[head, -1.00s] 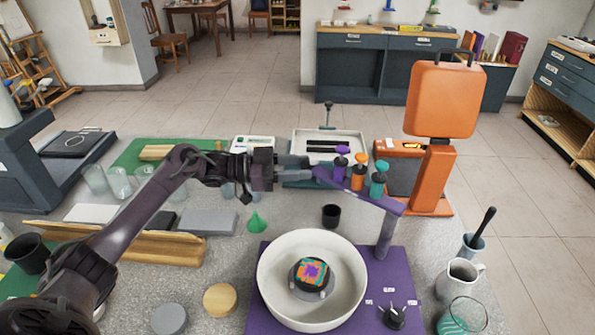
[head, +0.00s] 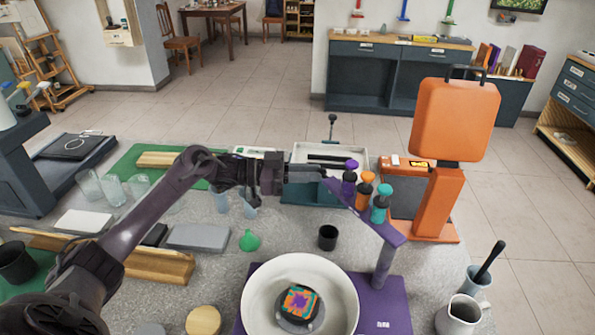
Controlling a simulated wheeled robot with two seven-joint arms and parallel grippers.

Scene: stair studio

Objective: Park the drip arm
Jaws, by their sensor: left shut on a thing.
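The drip arm (head: 388,232) is a purple bar on a purple post (head: 383,266). It carries a purple, an orange and a teal bottle (head: 379,203) and points back and to the left from the post. My left gripper (head: 322,173) is shut on the arm's far end, beside the purple bottle (head: 349,180); its fingertips are partly hidden. The white bowl (head: 257,284) stands on the purple base (head: 395,307), with a round block with an orange and teal patterned top (head: 299,302) inside it. The bottles are behind and to the right of the bowl. My right gripper is out of view.
An orange machine (head: 452,122) stands close behind the drip arm on the right. A black cup (head: 328,238) and a green funnel (head: 250,241) stand behind the bowl. A white jug (head: 460,314) is at the lower right.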

